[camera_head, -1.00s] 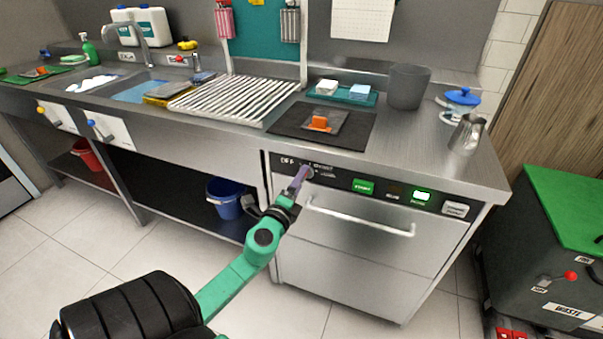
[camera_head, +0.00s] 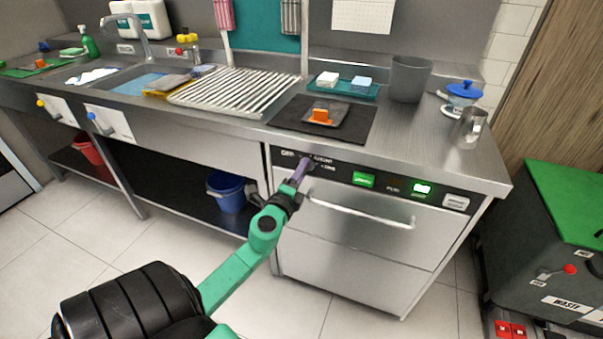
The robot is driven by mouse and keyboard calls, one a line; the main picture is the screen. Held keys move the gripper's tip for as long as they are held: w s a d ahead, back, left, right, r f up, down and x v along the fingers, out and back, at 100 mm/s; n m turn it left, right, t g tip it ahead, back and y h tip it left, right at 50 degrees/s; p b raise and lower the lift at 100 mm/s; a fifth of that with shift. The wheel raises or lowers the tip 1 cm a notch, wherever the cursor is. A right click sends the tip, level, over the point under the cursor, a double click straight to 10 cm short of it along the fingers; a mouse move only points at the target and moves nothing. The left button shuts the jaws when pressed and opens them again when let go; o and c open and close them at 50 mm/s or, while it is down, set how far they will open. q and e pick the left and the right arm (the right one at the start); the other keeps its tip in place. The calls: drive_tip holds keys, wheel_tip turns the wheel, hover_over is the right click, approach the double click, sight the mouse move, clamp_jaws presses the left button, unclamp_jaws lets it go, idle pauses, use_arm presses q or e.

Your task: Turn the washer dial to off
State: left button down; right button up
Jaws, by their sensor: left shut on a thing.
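The washer (camera_head: 360,235) is a steel front-loading unit under the counter, with a black control panel (camera_head: 335,172) along its top edge. The dial is at the panel's left end, beside white lettering that reads like OFF; my gripper hides the dial, so its pointer setting cannot be told. My left gripper (camera_head: 305,164) has purple fingers and is shut at the dial. Its green arm comes in from the lower left. My right gripper is not in view.
A horizontal handle (camera_head: 360,214) crosses the washer door just below the panel. Green lit buttons (camera_head: 363,180) sit right of the dial. The counter above holds a black mat (camera_head: 285,118) and a grey bin (camera_head: 409,79). A green-lidded waste box (camera_head: 570,200) stands at right.

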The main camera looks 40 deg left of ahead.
use_arm(q)
drive_tip(key=shift+f+n, duration=0.15)
drive_tip(key=shift+n, duration=5.45)
drive_tip(key=shift+c, duration=1.6)
unclamp_jaws()
